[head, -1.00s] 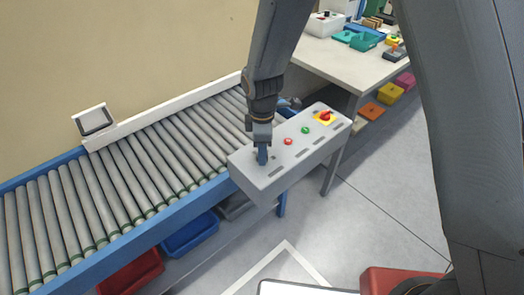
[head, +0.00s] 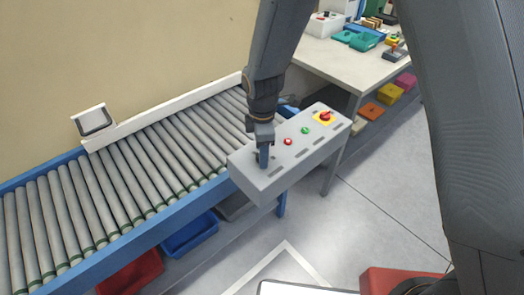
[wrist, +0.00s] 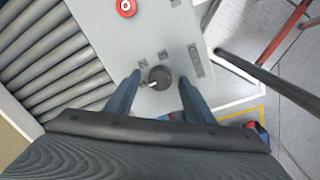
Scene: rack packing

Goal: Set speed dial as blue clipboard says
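The grey control box (head: 262,185) stands at the conveyor's right end. Its dark round dial (wrist: 160,77) shows in the wrist view, with a white mark towards its lower left and small labels around it too small to read. My gripper (head: 263,160) points down over the left end of the box. In the wrist view, the fingers of my gripper (wrist: 159,78) are spread on both sides of the dial, with a gap on each side. In the head view my gripper hides the dial. I cannot make out a blue clipboard.
The box also carries a red button (head: 288,142), a green button (head: 305,130) and a red knob on yellow (head: 325,116). A roller conveyor (head: 130,175) runs left. A table (head: 335,60) with several items stands behind. Open floor (head: 370,225) lies right.

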